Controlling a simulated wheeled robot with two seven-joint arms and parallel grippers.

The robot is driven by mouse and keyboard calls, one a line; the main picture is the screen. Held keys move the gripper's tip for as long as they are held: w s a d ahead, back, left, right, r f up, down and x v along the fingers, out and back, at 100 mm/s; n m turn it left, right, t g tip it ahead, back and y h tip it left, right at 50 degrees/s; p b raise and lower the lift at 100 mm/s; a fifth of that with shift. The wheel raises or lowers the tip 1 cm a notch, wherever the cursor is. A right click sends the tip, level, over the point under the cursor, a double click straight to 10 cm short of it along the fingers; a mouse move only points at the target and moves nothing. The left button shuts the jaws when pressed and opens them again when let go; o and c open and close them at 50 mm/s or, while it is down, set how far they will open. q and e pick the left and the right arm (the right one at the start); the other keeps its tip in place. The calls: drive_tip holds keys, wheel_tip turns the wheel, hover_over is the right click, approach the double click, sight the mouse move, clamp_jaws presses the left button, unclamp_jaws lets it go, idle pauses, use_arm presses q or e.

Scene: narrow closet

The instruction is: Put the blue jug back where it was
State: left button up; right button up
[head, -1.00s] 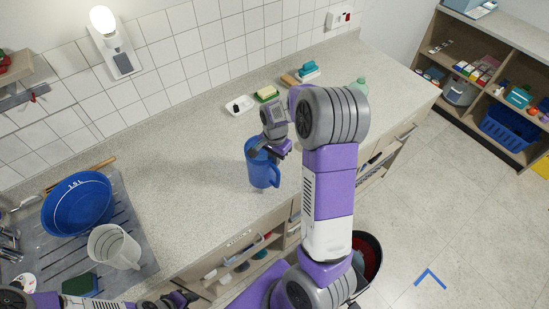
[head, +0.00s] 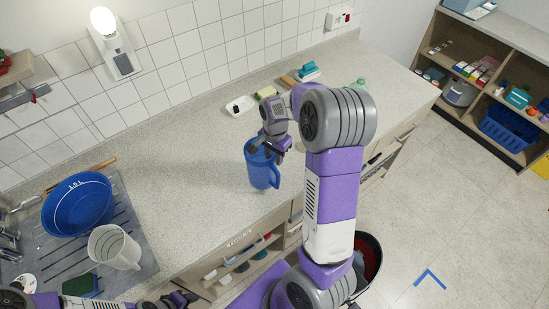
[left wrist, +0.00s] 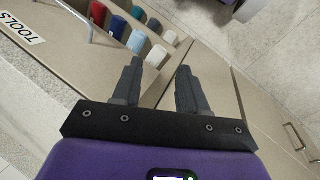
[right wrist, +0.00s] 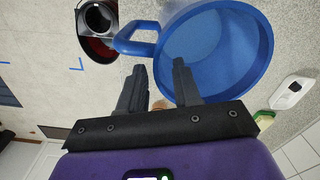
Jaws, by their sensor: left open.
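The blue jug (head: 261,172) stands upright on the counter near its front edge, with its handle toward the right. My right gripper (head: 268,147) is at the jug's rim. In the right wrist view the jug (right wrist: 222,12) is seen from above, open and empty-looking. There my right gripper (right wrist: 158,66) has its fingers apart, one over the jug's mouth and the other outside, below the handle; I cannot tell whether either touches the wall. My left gripper (head: 182,299) is low at the bottom of the head view. In the left wrist view the left gripper (left wrist: 160,64) is open and empty.
A blue basin (head: 77,204) and a clear measuring jug (head: 114,247) stand on the grey mat at left. Below the counter front is an open compartment of tools (head: 240,262). The counter left of the jug is clear.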

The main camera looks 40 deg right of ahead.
wheel_tip(320, 180, up, 10)
drive_tip(key=shift+p, duration=0.35)
drive_tip(key=shift+s, duration=0.1)
idle(0.3)
